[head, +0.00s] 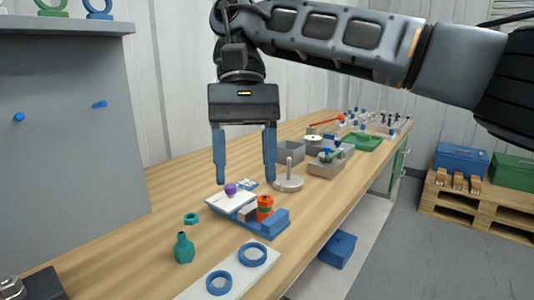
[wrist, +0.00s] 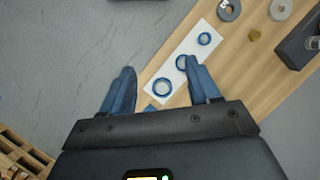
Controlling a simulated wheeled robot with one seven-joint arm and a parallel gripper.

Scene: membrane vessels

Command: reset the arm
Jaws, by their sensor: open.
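My gripper (head: 244,182) hangs fingers down from my arm above the wooden workbench (head: 165,225). Its two blue fingers stand wide apart with nothing between them. In the head view its tips appear just above a white and blue block fixture (head: 233,202) with a purple knob (head: 231,189); the exact height gap cannot be told. In the wrist view the gripper (wrist: 160,70) is also open and empty, with a white strip (wrist: 172,92) and its blue rings beyond the fingers.
Grey bins (head: 328,165) are farther back. A grey panel (head: 70,130) rises at left.

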